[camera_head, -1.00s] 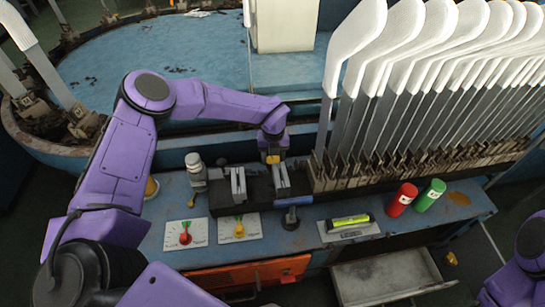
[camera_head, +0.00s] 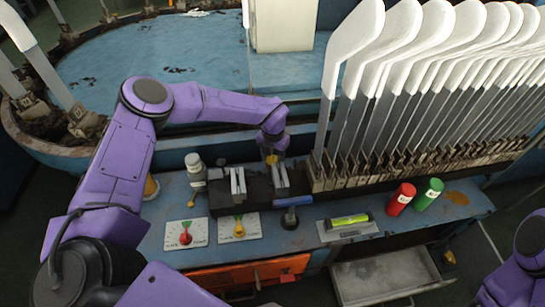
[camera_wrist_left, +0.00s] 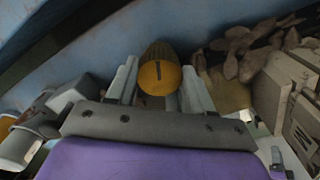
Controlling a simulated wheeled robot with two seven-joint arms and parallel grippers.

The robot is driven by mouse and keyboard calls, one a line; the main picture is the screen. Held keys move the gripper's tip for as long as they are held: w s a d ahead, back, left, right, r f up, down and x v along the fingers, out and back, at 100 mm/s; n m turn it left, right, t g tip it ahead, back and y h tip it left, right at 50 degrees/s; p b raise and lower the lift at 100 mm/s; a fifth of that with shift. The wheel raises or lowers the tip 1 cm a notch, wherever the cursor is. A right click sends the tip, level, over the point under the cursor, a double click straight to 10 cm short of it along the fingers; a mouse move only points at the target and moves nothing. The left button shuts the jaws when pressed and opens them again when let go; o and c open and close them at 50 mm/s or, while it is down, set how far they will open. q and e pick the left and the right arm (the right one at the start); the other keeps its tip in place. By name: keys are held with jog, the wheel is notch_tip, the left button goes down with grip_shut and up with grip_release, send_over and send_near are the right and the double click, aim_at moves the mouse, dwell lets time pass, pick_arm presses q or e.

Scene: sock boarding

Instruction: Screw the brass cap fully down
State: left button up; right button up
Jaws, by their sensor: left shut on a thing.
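The brass cap (camera_head: 271,159) shows as a small yellow spot below my left wrist in the head view. In the left wrist view the brass cap (camera_wrist_left: 160,76) has a round yellow top with a dark slot and a darker ribbed side. My left gripper (camera_head: 270,163) is shut on it, one grey finger on each side. What lies under the cap is hidden, so I cannot tell how its lower edge sits. Part of my right arm shows at the lower right; its gripper is out of view.
White-topped boards (camera_head: 400,55) stand in a dense row to the right of the gripper. Grey upright plates (camera_head: 238,184) are close below it. A red cylinder (camera_head: 401,199), a green cylinder (camera_head: 429,194) and a yellow-green level (camera_head: 350,220) are on the blue bench (camera_head: 300,240). A drawer (camera_head: 385,277) is open.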

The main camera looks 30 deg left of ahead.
dwell(0.3)
pick_arm(q)
jog(key=o, duration=1)
jog(key=shift+o, duration=0.2)
jog(key=shift+d, duration=0.1)
jog(key=shift+s+f, duration=0.1)
